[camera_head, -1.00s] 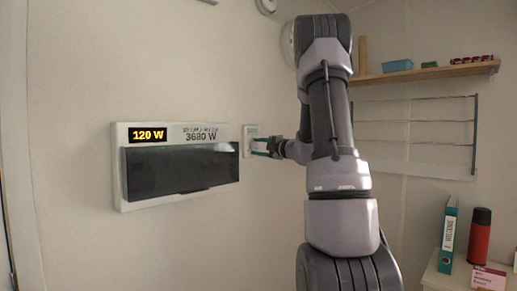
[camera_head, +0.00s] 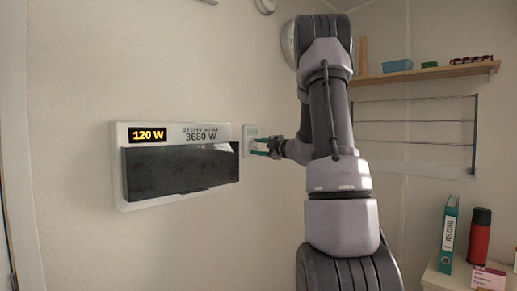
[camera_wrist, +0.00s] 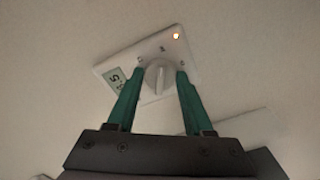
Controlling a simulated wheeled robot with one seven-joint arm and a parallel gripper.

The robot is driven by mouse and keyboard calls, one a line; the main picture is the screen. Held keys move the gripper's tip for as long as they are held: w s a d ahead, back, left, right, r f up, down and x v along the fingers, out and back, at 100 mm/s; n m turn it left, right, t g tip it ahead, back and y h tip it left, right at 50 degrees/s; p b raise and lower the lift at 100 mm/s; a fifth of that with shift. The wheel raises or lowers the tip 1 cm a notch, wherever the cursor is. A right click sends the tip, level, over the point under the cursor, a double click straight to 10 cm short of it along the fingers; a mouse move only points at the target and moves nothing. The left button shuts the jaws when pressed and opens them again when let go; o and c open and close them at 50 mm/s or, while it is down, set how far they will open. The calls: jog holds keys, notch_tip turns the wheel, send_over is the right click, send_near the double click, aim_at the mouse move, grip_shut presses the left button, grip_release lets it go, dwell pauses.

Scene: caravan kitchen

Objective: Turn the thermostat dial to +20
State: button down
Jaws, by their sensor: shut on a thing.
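The thermostat is a white wall plate (camera_wrist: 190,58) with a round pale dial (camera_wrist: 157,78) in its middle. A small lit orange lamp (camera_wrist: 176,36) and a greenish display (camera_wrist: 115,78) show on the plate. The display appears tilted in this view and its reading is not clear. My gripper (camera_wrist: 160,75) has its two green fingers on either side of the dial, closed on it. In the head view the thermostat plate (camera_head: 250,131) is right of the power panel, and my gripper reaches it from the right. The fingers partly cover the plate there, and the dial is hidden.
A white power panel (camera_head: 119,165) with a dark cover is on the wall left of the thermostat, showing 120 W and 3680 W. At right are a wooden shelf (camera_head: 425,74), a wire rack (camera_head: 415,101), a teal binder (camera_head: 448,235) and a red flask (camera_head: 479,240).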

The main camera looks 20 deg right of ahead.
jog(key=shift+c, duration=1.4)
grip_release()
jog(key=v, duration=1.1)
